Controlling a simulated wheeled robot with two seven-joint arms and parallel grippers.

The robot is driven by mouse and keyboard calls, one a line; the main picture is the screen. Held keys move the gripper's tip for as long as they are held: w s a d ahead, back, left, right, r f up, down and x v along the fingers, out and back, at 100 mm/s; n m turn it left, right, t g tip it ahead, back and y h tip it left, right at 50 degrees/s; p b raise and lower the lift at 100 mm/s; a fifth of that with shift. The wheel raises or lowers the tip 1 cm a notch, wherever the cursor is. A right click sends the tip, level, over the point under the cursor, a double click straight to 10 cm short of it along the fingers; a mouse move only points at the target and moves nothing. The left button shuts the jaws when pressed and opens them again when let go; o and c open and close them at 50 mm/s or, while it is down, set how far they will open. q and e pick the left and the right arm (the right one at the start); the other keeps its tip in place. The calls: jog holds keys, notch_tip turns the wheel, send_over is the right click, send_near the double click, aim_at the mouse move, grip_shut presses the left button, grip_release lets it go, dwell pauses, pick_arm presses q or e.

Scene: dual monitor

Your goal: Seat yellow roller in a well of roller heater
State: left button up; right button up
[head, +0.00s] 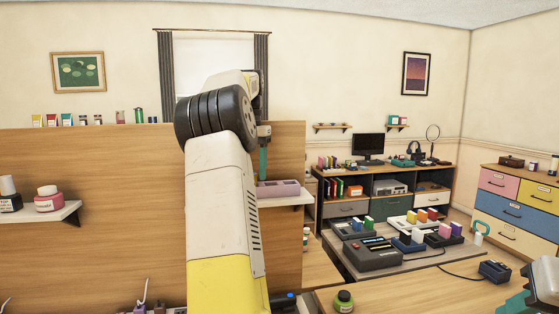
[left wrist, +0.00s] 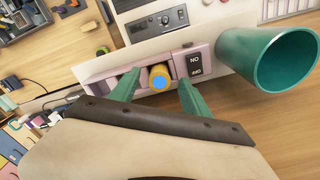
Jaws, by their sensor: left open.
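The roller heater (head: 278,188) is a mauve-pink box on a white wall shelf in the head view. In the left wrist view its pink body (left wrist: 102,83) shows dark wells and a black panel. The yellow roller (left wrist: 167,71) with a blue end shows end-on over the heater's wells; how deep it sits I cannot tell. My left gripper (left wrist: 157,97) is open, its teal fingers on either side of the roller, apart from it in this view. In the head view it (head: 263,160) points down above the heater. My right gripper (head: 515,297) seems partly visible at the lower right edge; its jaws are unclear.
A large teal open cylinder (left wrist: 268,58) stands close right of the heater in the wrist view. A grey control panel (left wrist: 156,24) lies behind it. In the head view, the wooden partition (head: 90,160) backs the shelf; a desk (head: 435,285) lies lower right.

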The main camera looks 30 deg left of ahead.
pick_arm(q)
jog(key=shift+r, duration=2.9)
